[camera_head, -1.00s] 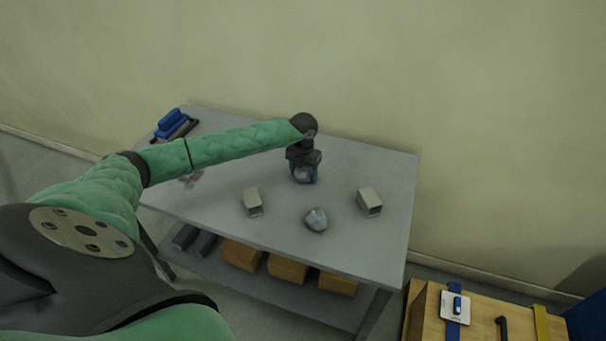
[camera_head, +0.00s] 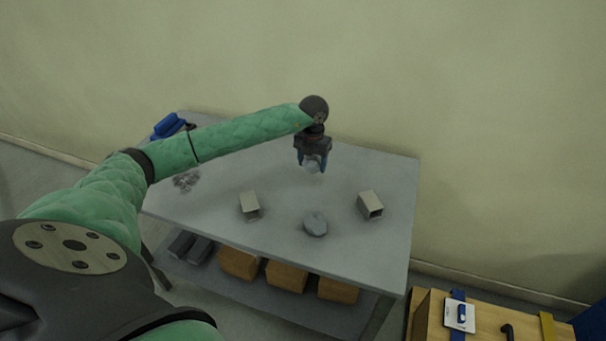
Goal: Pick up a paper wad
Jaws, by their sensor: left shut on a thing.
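My left gripper (camera_head: 313,163) reaches in from the left over the back of the grey table (camera_head: 290,240). It is shut on a small grey paper wad (camera_head: 312,167), which shows between its blue-tipped fingers. The gripper points down and appears to hold the wad above the tabletop. A second grey crumpled wad (camera_head: 315,224) lies on the table nearer the front, apart from the gripper. My right gripper is not in view.
Two small beige open boxes (camera_head: 249,206) (camera_head: 370,205) stand on the table. A grey cluster (camera_head: 186,181) lies at the left, with a blue item (camera_head: 168,126) behind it. Orange-brown blocks (camera_head: 286,276) sit on the lower shelf. A wooden box (camera_head: 480,318) stands at lower right.

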